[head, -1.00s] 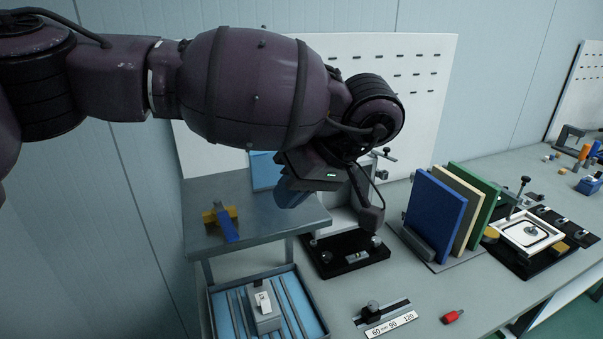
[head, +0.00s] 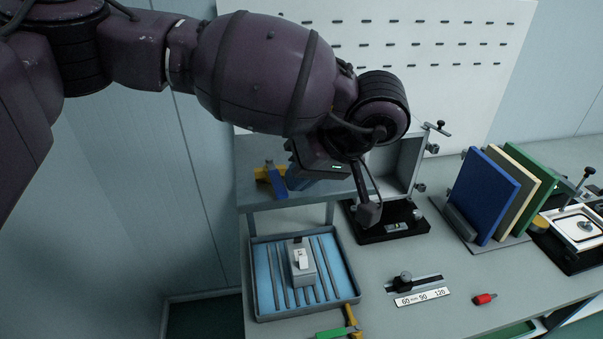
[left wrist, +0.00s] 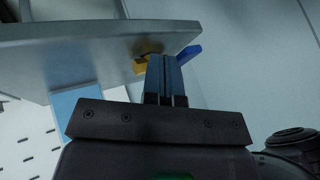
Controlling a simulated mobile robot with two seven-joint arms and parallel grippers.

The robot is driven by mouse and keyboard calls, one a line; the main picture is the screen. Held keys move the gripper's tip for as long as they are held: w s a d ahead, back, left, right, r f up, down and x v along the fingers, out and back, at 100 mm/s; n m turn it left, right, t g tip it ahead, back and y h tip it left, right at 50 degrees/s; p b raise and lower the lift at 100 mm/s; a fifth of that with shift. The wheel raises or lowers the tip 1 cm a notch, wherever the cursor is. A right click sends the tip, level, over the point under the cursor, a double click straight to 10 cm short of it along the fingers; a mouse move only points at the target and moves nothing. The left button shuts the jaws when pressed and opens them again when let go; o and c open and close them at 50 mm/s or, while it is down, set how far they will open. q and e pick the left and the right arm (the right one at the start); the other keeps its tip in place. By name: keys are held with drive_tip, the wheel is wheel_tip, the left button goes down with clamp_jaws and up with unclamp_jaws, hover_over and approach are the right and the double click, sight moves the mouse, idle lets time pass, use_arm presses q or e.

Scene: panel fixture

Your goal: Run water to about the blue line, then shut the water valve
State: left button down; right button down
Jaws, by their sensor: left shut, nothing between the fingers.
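A yellow block (head: 262,175) with a blue bar (head: 277,184) across it sits on the grey raised shelf (head: 246,150); it may be the water valve. In the left wrist view the yellow part (left wrist: 140,66) and the blue bar (left wrist: 188,53) show just beyond my fingertips, partly hidden by them. My left gripper (head: 292,180) is shut and empty, close beside the blue bar; whether it touches I cannot tell. Its closed fingers also show in the left wrist view (left wrist: 164,75). I can make out no water and no blue line. My right gripper is not in view.
A blue-lined tray (head: 256,312) with bars and a grey switch block (head: 301,264) lies below the shelf. A black fixture (head: 380,234), upright panels (head: 483,195), a scale slider (head: 422,297) and a red piece (head: 484,299) stand to the right. Bare bench lies between.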

use_arm(q)
drive_tip(key=shift+s+a+f+m+t+b, duration=0.1)
drive_tip(key=shift+s+a+m+t+b, duration=0.25)
drive_tip(key=shift+a+m+b, duration=0.35)
